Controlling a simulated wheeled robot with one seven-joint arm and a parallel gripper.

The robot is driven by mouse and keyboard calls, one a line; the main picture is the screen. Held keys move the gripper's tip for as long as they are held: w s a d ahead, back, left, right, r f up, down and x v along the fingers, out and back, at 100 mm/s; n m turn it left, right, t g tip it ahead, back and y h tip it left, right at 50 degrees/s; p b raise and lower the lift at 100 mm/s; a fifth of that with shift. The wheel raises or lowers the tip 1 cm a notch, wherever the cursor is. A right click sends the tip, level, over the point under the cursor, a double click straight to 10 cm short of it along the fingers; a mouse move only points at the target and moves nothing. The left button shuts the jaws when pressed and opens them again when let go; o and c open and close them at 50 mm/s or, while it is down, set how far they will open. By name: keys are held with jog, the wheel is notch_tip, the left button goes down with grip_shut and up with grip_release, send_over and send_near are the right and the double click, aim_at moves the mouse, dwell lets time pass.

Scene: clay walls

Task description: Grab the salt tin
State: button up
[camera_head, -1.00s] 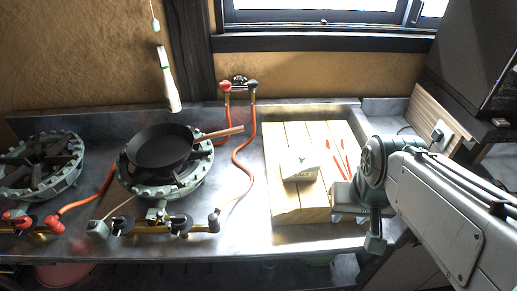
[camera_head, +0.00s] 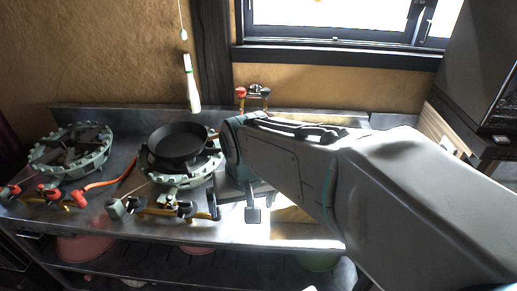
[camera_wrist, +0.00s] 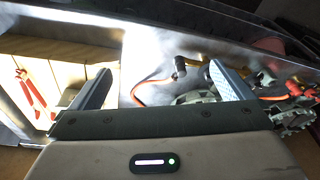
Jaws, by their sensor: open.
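The salt tin is hidden behind my arm in the head view. In the wrist view, a small pale block (camera_wrist: 68,97) shows on the wooden board (camera_wrist: 85,48) beside my left finger, partly covered by it; I cannot tell for sure that it is the tin. My gripper (camera_wrist: 160,72) is open and empty. Its fingers stand apart over the metal counter between the board and the burner, with a red hose showing between them. In the head view my arm reaches across the board.
A black pan (camera_head: 180,143) sits on a burner (camera_head: 160,175) just left of my arm, with a second burner (camera_head: 70,148) further left. A green-white bottle-shaped thing (camera_head: 191,85) hangs by the wall. A red utensil (camera_wrist: 32,92) lies on the board.

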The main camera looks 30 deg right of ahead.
jog(key=w+d+m+g+h, duration=0.1)
jog(key=w+d+m, duration=0.5)
jog(key=d+m, duration=0.1)
jog(key=w+d+f+m+g+h+p, duration=0.1)
jog(key=w+d+m+g, duration=0.1)
jog(key=w+d+m, duration=0.4)
jog(key=w+d+f+m+g+h+p, duration=0.1)
jog(key=w+d+m, duration=0.6)
jog(key=d, duration=0.4)
jog(key=shift+w+d+m+g+h, duration=0.1)
jog(key=shift+m+g+h, duration=0.25)
jog(key=shift+m, duration=0.45)
jog(key=p+x, duration=0.1)
jog(key=x, duration=0.7)
jog(key=shift+p+x, duration=0.55)
jog(key=shift+x, duration=2.15)
jog(key=shift+w+f, duration=0.1)
jog(key=c, duration=1.1)
jog(key=shift+o, duration=0.2)
